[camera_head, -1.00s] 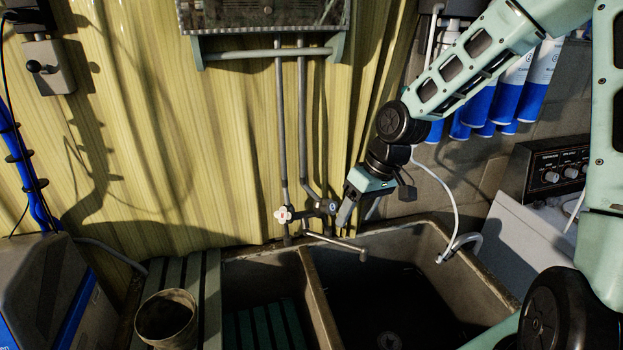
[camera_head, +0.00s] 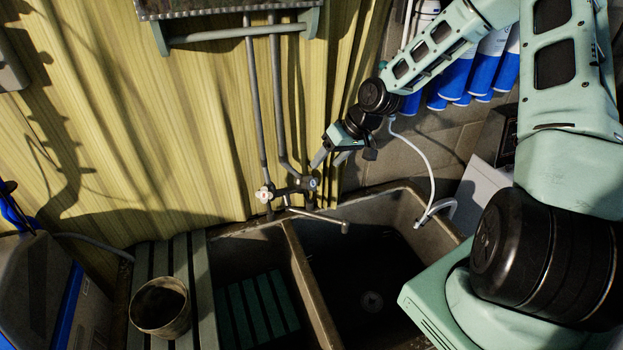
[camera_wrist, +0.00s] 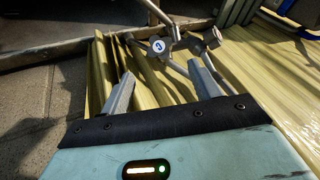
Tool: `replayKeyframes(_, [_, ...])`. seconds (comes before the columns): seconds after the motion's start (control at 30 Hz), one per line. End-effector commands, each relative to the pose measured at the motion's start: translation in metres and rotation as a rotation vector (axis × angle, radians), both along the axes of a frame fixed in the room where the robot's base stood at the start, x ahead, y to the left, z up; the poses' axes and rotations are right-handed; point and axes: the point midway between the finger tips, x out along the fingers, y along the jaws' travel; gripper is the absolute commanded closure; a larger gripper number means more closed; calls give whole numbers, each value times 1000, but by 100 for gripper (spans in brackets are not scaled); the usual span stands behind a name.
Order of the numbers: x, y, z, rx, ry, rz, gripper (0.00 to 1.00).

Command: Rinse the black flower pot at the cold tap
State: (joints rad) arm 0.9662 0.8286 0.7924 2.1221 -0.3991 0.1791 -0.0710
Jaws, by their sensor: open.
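The dark, round flower pot (camera_head: 160,307) stands upright on the slatted draining board left of the sink. The tap has a white-capped handle (camera_head: 264,194) on the left and a blue-marked cold handle (camera_head: 313,184) on the right. The cold handle shows a blue "C" cap in the wrist view (camera_wrist: 157,46). The spout (camera_head: 330,219) ends over the right basin; I see no clear water stream. My gripper (camera_head: 327,163) is just above the cold handle, open and empty. In the wrist view its fingers (camera_wrist: 160,75) are spread, with the cold handle beyond them.
The sink's divider (camera_head: 312,285) separates a left basin with a slatted rack (camera_head: 258,308) from a deep right basin (camera_head: 372,270). A white hose (camera_head: 425,165) hangs over the right rim. Pipes (camera_head: 252,100) rise behind the tap against a yellow curtain-like wall.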

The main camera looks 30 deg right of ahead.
Motion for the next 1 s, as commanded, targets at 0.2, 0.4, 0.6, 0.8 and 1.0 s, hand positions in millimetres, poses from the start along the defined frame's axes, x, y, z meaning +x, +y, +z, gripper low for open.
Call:
replayKeyframes(0.2, [15, 18, -37, 0, 3, 5, 38])
replayKeyframes(0.4, [26, 28, -65, 1, 3, 1, 38])
replayKeyframes(0.6, [32, 33, -80, 0, 1, 0, 38])
replayKeyframes(0.8, [33, 33, -83, -2, 0, -1, 38])
replayKeyframes(1.0, [33, 33, -83, -1, 0, 0, 60])
